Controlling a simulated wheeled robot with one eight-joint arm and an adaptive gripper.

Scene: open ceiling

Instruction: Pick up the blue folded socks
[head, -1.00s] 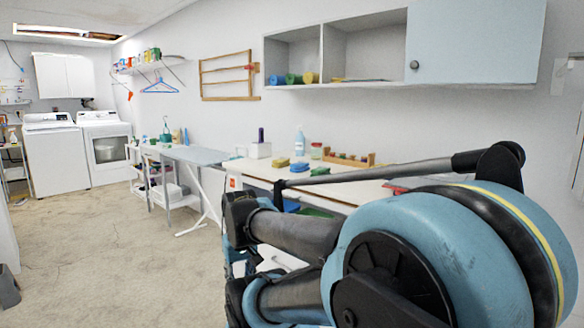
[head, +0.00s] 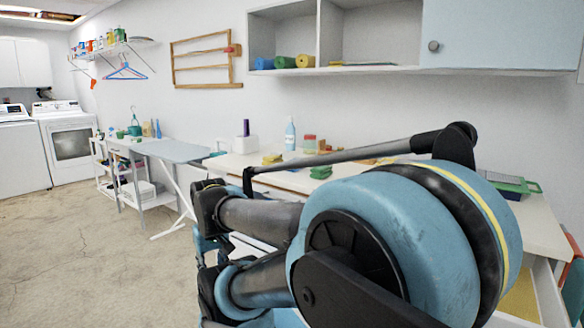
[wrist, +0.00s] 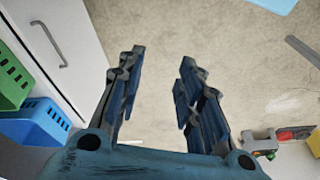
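I cannot make out the blue folded socks for certain in either view. In the head view a small blue rolled item (head: 264,63) sits at the left of the open wall shelf; it is too small to tell what it is. My gripper (wrist: 162,56) is open and empty in the wrist view, its two fingers apart above bare floor. Nothing lies between the fingers. In the head view my arm hides part of the worktable.
A white worktable (head: 535,225) runs along the wall behind my arm, with a yellow stack (head: 271,159) and a white-blue bottle (head: 290,134). An ironing board (head: 180,150) stands farther left. In the wrist view, green (wrist: 12,80) and blue baskets (wrist: 42,120) are at left. Floor at left is clear.

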